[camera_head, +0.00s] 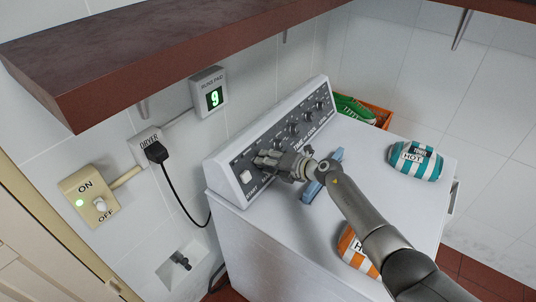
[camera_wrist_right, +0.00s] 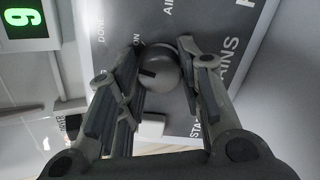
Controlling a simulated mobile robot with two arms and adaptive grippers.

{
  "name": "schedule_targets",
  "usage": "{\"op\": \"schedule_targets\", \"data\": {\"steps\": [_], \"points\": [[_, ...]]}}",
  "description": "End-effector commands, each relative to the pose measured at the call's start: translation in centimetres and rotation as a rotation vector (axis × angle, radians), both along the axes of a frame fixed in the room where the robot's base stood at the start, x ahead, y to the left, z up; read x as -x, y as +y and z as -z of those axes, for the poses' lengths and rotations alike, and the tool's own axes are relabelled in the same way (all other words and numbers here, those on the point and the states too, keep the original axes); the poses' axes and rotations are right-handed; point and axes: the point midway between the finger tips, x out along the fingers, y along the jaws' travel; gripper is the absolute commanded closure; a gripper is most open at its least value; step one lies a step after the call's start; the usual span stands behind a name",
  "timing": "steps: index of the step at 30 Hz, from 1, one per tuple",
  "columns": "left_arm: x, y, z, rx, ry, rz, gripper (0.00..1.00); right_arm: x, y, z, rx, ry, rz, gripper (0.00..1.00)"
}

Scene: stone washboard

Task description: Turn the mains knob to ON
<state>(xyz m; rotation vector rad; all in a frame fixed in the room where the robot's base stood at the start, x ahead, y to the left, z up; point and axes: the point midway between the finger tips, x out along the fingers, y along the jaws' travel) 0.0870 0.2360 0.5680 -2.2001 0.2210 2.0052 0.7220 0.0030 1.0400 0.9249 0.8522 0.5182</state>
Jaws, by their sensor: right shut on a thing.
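The mains knob (camera_wrist_right: 160,68) is a round grey knob with a dark pointer mark on the dryer's dark control panel (camera_wrist_right: 205,70). In the right wrist view it sits between the fingers of my right gripper (camera_wrist_right: 163,80), which is shut on it. The pointer mark faces left, roughly below the word "ON"; its exact setting is unclear. Large "MAINS" lettering shows to the right. In the head view my right gripper (camera_head: 265,159) reaches the panel's near left end and hides the knob. My left gripper is not in view.
A white start button (camera_wrist_right: 152,128) sits beside the knob. A cream wall switch (camera_head: 91,197) marked ON and OFF has a green light. A display (camera_head: 212,94) reads 9. On the dryer top (camera_head: 290,222) are a blue bar (camera_head: 334,160) and striped bundles (camera_head: 414,163). A shelf overhangs.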

Motion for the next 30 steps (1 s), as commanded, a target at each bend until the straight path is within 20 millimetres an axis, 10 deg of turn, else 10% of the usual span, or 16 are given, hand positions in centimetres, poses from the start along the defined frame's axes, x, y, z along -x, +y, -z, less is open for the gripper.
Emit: {"op": "schedule_targets", "data": {"steps": [30], "points": [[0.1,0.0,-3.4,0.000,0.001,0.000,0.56,-0.1,-0.2,-0.1,-0.286,0.390,0.231,0.90]]}}
